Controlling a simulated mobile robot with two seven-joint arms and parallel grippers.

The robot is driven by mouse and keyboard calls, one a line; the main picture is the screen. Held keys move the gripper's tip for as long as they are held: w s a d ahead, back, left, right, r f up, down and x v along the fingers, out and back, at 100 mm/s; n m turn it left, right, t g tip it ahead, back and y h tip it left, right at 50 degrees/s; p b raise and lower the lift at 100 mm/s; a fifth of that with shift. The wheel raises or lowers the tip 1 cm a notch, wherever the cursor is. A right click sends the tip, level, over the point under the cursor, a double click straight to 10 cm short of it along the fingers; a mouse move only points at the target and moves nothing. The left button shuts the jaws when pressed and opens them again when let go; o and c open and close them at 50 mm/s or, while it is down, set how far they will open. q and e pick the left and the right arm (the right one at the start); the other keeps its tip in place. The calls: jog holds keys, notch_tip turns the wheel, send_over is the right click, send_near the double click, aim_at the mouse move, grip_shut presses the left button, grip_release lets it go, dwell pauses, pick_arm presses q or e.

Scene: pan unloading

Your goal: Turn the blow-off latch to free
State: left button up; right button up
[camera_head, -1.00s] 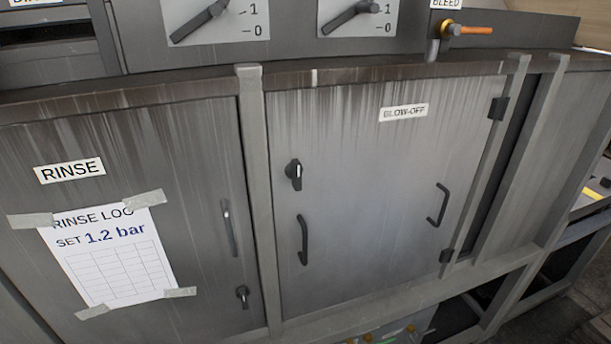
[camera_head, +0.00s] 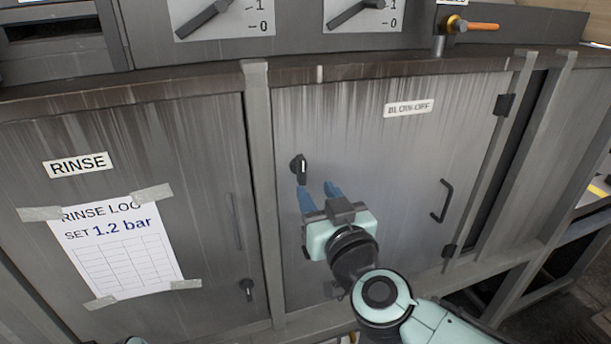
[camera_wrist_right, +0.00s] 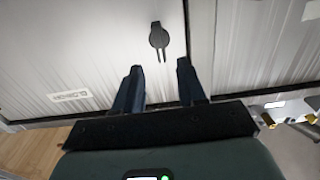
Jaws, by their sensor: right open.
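The blow-off latch (camera_head: 299,168) is a small dark knob with a pale mark, near the left edge of the grey door labelled BLOW-OFF (camera_head: 408,108). Its long side looks roughly upright. My right gripper (camera_head: 318,189) is just below and slightly right of it in the head view, with blue fingers apart and nothing between them. In the right wrist view, the latch (camera_wrist_right: 158,36) lies beyond the open fingertips (camera_wrist_right: 159,68), between their lines and apart from them. My left gripper is not in view.
A dark handle (camera_head: 442,202) is on the door's right side; the left handle is mostly hidden behind my right gripper. The rinse door (camera_head: 205,130) with a taped log sheet (camera_head: 125,245) is to the left. A bleed valve with an orange lever (camera_head: 480,26) is above right.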

aim_at(303, 171)
jog(key=x, duration=0.7)
grip_shut()
